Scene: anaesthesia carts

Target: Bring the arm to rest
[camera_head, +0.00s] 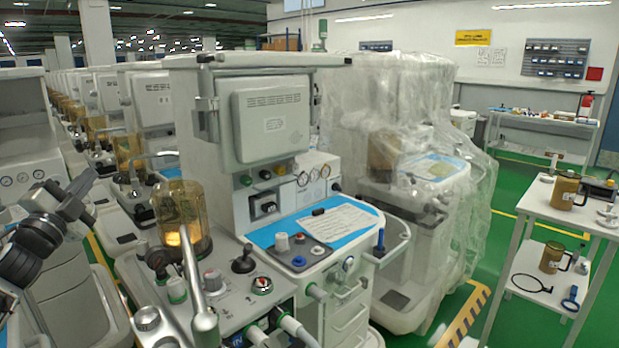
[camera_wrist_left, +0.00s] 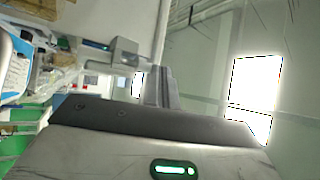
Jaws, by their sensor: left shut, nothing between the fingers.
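My left gripper (camera_head: 76,191) is at the left edge of the head view, raised in front of the row of anaesthesia carts. Its dark wrist and finger parts point up and to the right. In the left wrist view its fingers (camera_wrist_left: 158,86) are together, with nothing seen between them. It appears apart from the nearest anaesthesia cart (camera_head: 275,185), which stands to its right. My right gripper is not in view.
An amber canister (camera_head: 182,215) stands on the near cart. A plastic-wrapped cart (camera_head: 400,110) is behind it. A white shelf trolley (camera_head: 560,215) with amber jugs stands at right. Green floor (camera_head: 485,255) lies open between them. More carts line the left.

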